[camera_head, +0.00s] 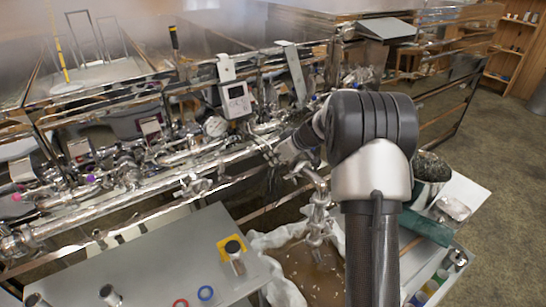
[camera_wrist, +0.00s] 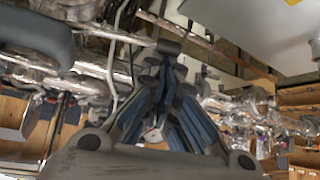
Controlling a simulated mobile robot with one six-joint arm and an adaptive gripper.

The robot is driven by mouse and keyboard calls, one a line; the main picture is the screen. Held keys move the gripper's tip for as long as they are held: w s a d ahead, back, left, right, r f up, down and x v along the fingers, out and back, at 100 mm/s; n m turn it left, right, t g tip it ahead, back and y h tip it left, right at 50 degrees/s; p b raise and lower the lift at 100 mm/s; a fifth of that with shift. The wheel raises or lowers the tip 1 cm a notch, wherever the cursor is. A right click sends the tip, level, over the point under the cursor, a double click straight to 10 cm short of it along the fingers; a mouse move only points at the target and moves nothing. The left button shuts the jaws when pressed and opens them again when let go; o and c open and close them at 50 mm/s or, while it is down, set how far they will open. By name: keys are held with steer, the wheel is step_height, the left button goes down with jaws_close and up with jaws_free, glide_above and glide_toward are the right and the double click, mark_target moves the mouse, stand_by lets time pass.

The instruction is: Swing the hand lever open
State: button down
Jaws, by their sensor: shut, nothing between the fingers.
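My gripper (camera_wrist: 168,50) fills the middle of the wrist view, with its fingers drawn together and nothing visible between them. In the head view my gripper (camera_head: 272,172) is small and partly hidden by my own arm, in front of the steel pipework (camera_head: 180,152). The hand lever cannot be made out for certain among the fittings. In the wrist view a thin bent metal rod (camera_wrist: 113,62) runs just left of the fingers; whether it is the lever, or touches them, I cannot tell. A vertical pipe fitting (camera_head: 318,212) stands just right of and below the gripper.
A grey display box (camera_head: 236,100) hangs above the pipes. A grey table (camera_head: 165,262) at the front left carries small jars and rings. A white-lined tub (camera_head: 290,262) stands below the fitting. A planter (camera_head: 432,168) and cart are at right. Open floor (camera_head: 490,150) lies beyond.

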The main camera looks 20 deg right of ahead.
steer(key=shift+s+d+r+p, duration=0.1)
steer(key=shift+r+p, duration=0.05)
steer(key=shift+p, duration=0.2)
steer(key=p, duration=0.2)
steer(key=shift+s+d+r+n+y+p, duration=0.15)
steer(key=shift+s+n+y+p, duration=0.15)
steer(key=shift+n, duration=0.1)
steer(key=shift+s+d+f+n+g+y+p, duration=0.1)
steer(key=shift+s+d+n+g+y+p, duration=0.35)
steer(key=shift+s+d+n+p, duration=1)
steer(key=shift+s+d+f+n+g+y+p, duration=0.15)
steer(key=shift+s+d+n+g+y+p, duration=0.45)
steer(key=shift+d+p, duration=1.75)
steer(key=shift+s+d+f+n+g+y+p, duration=0.1)
steer(key=shift+s+d+n+g+y+p, duration=0.35)
steer(key=shift+s+d+p, duration=1.4)
steer(key=shift+w+a+p, duration=0.25)
steer(key=shift+w+p, duration=0.2)
steer(key=shift+w, duration=0.1)
steer(key=shift+d+r, duration=0.1)
